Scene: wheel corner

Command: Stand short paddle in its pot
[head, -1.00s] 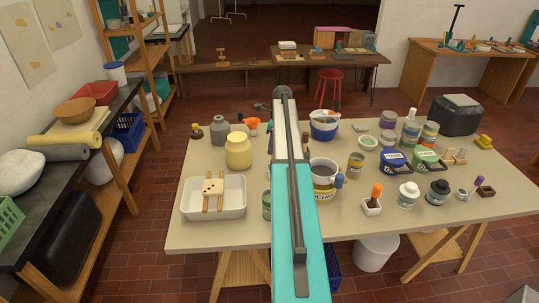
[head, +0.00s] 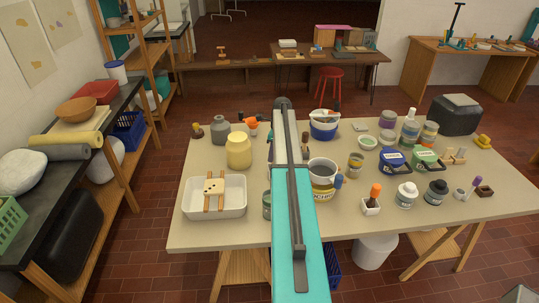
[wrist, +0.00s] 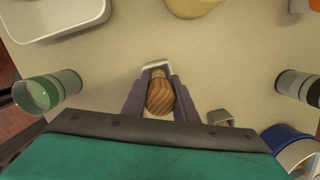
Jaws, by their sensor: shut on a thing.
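In the wrist view, my gripper (wrist: 159,100) is shut on a wooden piece with striped grain, which I take for the short paddle (wrist: 160,97). The paddle is seen nearly end-on between the two grey fingers. A small white pot-like thing (wrist: 156,65) shows just past the paddle's far end. More white shows below the wood. The paddle overlaps this white thing in the picture; I cannot tell whether it is inside, touching or above it. In the head view, my arm hides the gripper and the paddle.
A small grey block-like pot (wrist: 220,118) stands close right of the fingers.

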